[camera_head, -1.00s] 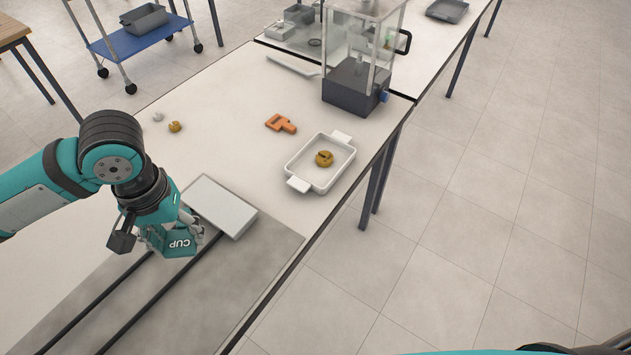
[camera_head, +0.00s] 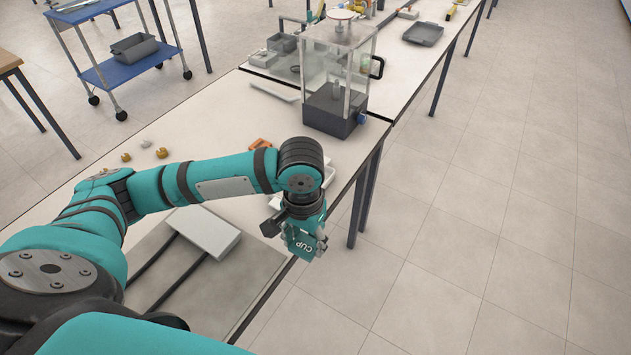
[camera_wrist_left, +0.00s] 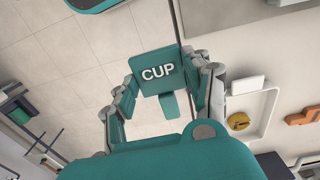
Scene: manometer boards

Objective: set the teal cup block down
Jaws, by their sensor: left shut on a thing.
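The teal cup block (camera_head: 303,245) carries the white word CUP. My left gripper (camera_head: 307,232) is shut on it and holds it near the front edge of the white table. In the head view the block appears over the floor side of that edge. In the left wrist view the block (camera_wrist_left: 158,72) sits between the two fingers of my left gripper (camera_wrist_left: 160,95), with floor tiles behind it. My right gripper is not in view.
A white tray (camera_wrist_left: 262,100) with a brass piece (camera_wrist_left: 238,121) and an orange part (camera_wrist_left: 304,116) lie on the table. A light grey box (camera_head: 205,230) stands on the grey mat (camera_head: 225,300). A clear-walled case (camera_head: 335,110) stands farther back.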

